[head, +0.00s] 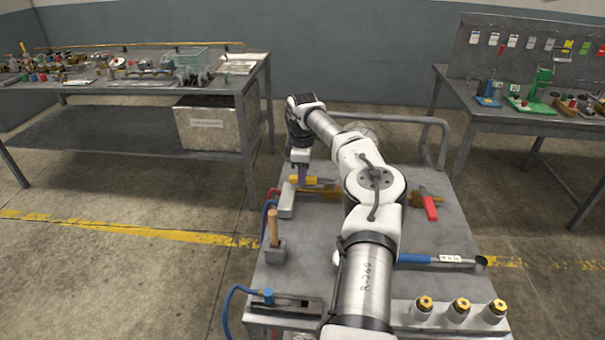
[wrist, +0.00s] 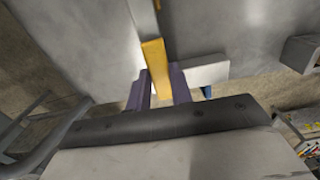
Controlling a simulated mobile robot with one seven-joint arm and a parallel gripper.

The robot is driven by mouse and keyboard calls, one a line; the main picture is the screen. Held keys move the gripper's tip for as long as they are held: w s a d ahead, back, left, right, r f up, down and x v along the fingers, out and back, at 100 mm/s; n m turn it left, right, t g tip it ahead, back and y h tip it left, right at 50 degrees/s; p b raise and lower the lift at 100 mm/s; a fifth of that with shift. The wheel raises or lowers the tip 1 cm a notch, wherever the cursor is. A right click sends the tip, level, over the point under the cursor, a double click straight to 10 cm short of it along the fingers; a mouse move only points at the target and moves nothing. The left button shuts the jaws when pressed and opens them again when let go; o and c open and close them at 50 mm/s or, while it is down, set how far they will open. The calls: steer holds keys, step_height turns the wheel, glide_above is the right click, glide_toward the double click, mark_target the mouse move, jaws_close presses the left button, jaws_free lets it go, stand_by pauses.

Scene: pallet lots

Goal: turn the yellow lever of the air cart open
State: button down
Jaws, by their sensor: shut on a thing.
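The yellow lever (head: 303,180) shows on the left side of the grey cart, in the head view. It also shows in the wrist view (wrist: 153,58), running between the two purple fingers. My gripper (head: 303,178) points down at the lever, and in the wrist view my gripper (wrist: 160,84) is shut on it. A pale grey block (head: 287,201) sits next to the lever, with red and blue hoses at its side. My arm crosses the cart top (head: 320,235) and hides part of it.
A wooden-handled tool (head: 273,228) stands in a holder on the cart's left. A blue-handled tool (head: 425,259), a red-handled tool (head: 429,205) and three brass-topped cylinders (head: 459,310) are on the right. Laden workbenches stand at back left (head: 130,88) and right (head: 500,122).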

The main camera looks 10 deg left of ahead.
steer(key=shift+w+r, duration=0.1)
steer(key=c, duration=1.2)
jaws_free()
steer(key=shift+c, duration=0.2)
step_height(320, 180, up, 14)
steer(key=b, duration=0.2)
steer(key=shift+f, duration=0.25)
